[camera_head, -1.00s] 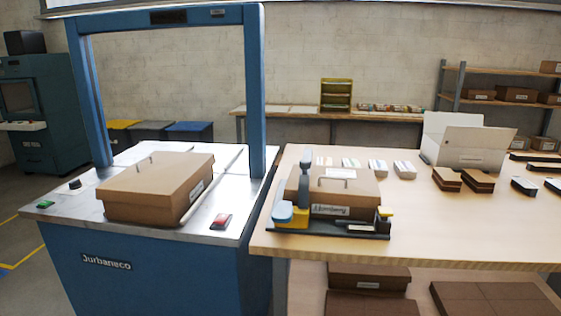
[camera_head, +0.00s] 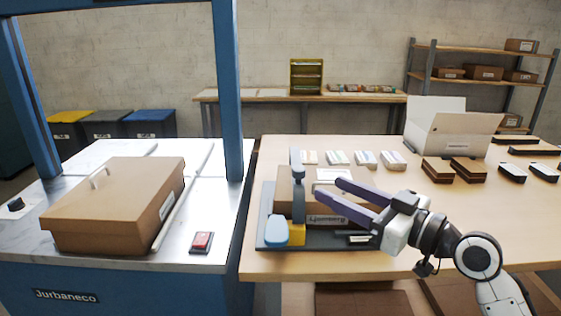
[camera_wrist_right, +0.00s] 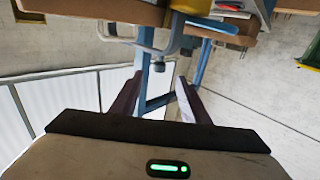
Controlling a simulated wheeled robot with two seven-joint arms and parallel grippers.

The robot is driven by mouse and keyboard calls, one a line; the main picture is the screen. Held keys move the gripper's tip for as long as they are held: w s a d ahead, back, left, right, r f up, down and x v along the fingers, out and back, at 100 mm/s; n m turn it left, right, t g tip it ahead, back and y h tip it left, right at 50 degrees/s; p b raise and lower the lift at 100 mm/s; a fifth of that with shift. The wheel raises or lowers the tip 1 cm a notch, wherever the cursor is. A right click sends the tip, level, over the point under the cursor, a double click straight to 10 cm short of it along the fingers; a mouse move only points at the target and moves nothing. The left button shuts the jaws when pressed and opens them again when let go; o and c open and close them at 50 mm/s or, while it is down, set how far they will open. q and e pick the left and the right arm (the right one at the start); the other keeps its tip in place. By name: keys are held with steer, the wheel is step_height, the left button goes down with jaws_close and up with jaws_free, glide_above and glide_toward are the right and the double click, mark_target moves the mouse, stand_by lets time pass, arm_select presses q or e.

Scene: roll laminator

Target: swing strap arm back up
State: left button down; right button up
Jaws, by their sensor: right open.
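The small strapping device has a dark base plate (camera_head: 268,214), with a blue pad (camera_head: 276,232) and a yellow block (camera_head: 297,233) at its front left. A grey-blue arm (camera_head: 298,190), apparently the strap arm, stands upright in front of a brown lidded box (camera_head: 284,185). My right gripper (camera_head: 329,190) comes in from the right with purple fingers spread and empty. Its tips point left at the upright arm and appear a short way from it. In the wrist view the open fingers (camera_wrist_right: 155,85) show a grey bracket with a knob (camera_wrist_right: 158,50) beyond them. The device's right end is partly hidden by my gripper.
A blue strapping frame (camera_head: 228,95) stands at left, with a large brown box (camera_head: 115,205) and a red switch (camera_head: 202,241) on its metal top. An open white carton (camera_head: 450,135) and several small packs stand behind on the wooden table (camera_head: 490,215).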

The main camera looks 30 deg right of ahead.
mark_target(304, 175)
steer(key=x, duration=0.1)
steer(key=p+x, duration=0.1)
steer(key=x, duration=0.2)
steer(key=shift+w+r, duration=0.25)
steer(key=shift+w, duration=0.05)
steer(key=p+x, duration=0.1)
steer(key=x, duration=0.3)
steer(key=shift+w+f, duration=0.15)
steer(key=shift+w, duration=0.4)
steer(key=shift+w+a+p, duration=0.15)
steer(key=shift+w+p, duration=0.1)
steer(key=shift+p, duration=0.05)
steer(key=shift+w+f, duration=0.15)
jaws_close()
arm_select(q)
steer(key=shift+v, duration=0.8)
